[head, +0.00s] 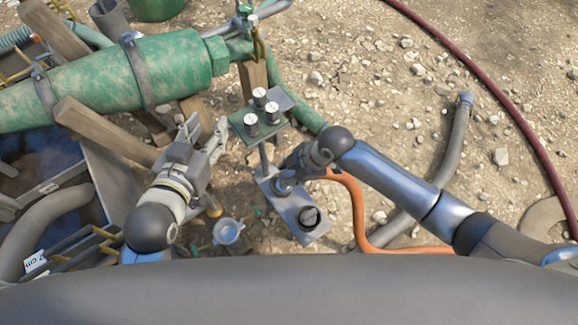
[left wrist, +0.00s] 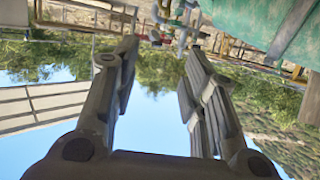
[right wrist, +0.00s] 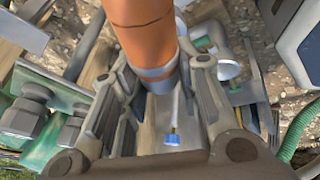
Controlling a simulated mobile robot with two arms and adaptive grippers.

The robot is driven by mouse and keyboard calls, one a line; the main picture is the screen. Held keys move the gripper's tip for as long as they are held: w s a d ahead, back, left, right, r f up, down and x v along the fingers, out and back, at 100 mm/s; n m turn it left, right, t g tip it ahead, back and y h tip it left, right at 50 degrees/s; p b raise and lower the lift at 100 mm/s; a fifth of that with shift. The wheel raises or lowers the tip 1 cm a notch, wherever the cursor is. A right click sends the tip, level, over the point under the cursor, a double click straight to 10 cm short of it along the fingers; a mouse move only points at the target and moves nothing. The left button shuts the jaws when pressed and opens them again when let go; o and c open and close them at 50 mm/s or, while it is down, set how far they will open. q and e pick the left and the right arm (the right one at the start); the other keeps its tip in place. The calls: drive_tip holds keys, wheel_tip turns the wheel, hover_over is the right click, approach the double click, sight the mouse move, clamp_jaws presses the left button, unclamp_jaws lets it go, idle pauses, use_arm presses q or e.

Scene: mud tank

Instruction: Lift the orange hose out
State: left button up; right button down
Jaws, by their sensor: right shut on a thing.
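The orange hose (head: 357,212) runs from beside my right gripper down over the ground and away to the right, passing behind my right arm. In the right wrist view the hose (right wrist: 142,32) comes between the fingers, with a grey collar at its end. My right gripper (head: 285,184) is shut on this end, above a grey metal plate; it also shows in the right wrist view (right wrist: 165,82). My left gripper (head: 212,140) is open and empty beside the wooden posts. In the left wrist view its fingers (left wrist: 160,75) are wide apart.
A green stand with several round knobs (head: 252,127) rises between my grippers. A large green pipe (head: 90,85) crosses the upper left on timber supports. Grey hose (head: 456,140) and dark red hose (head: 500,87) lie on stony ground at right.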

use_arm(q)
drive_tip(key=s+a+f+g+y+p, duration=0.1)
drive_tip(key=s+a+f+g+p, duration=0.1)
drive_tip(key=s+f+g, duration=0.3)
drive_tip(key=s+a+f+g+y+p, duration=0.1)
drive_tip(key=s+a+f+g, duration=0.2)
drive_tip(key=s, duration=0.7)
wheel_tip(320, 180, down, 3)
drive_tip(key=g, duration=0.2)
drive_tip(key=shift+s+a+r+n+g+y+p, duration=0.15)
drive_tip(key=shift+s+a+n+g+y+p, duration=0.15)
drive_tip(key=shift+s+a+y+p, duration=0.1)
use_arm(e)
drive_tip(key=s+d+r, duration=0.2)
drive_tip(key=s+r, duration=0.3)
drive_tip(key=s, duration=0.4)
drive_tip(key=shift+s, duration=0.3)
